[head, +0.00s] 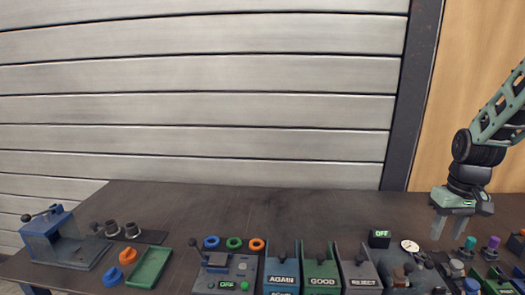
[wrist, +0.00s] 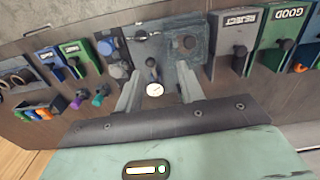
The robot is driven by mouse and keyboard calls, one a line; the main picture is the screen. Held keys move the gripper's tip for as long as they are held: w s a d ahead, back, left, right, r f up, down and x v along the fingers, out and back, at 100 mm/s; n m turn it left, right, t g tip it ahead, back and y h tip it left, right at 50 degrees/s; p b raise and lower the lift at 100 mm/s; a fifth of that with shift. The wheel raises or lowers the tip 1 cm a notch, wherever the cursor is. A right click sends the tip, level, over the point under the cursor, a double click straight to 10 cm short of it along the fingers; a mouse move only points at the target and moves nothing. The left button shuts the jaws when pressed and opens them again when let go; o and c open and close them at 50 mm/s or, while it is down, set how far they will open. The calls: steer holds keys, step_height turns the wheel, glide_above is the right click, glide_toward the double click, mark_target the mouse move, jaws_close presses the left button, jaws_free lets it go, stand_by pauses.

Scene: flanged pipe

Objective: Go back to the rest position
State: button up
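My gripper (head: 449,234) hangs above the right part of the dark table (head: 300,205), fingers pointing down, below my green arm. In the wrist view my gripper (wrist: 158,74) shows two grey fingers spread apart with nothing between them. A round white dial (wrist: 154,90) shows beyond the gap, on the table side. The same dial (head: 410,246) sits left of my gripper in the head view. The fingers look clear of the things below, though the exact height cannot be told.
Blue AGAIN (head: 283,266), green GOOD (head: 320,268) and grey REJECT (head: 361,272) bins line the front. A control panel (head: 228,272), green tray (head: 149,267) and blue fixture (head: 60,237) stand left. Knobs (head: 470,243) crowd below my gripper. The table's back strip is clear before a slatted wall.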

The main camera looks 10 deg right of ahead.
steer(key=s+a+r+n, duration=0.2)
steer(key=a, duration=1)
steer(key=s+a+r+n, duration=0.1)
steer(key=s+a+n, duration=0.15)
steer(key=a, duration=0.95)
steer(key=s+a+r+n, duration=0.1)
steer(key=s+a+n, duration=0.4)
steer(key=s+a, duration=0.7)
steer(key=s, duration=0.2)
steer(key=shift+s+a+r, duration=0.15)
steer(key=shift+s+a, duration=0.15)
steer(key=shift+s, duration=0.05)
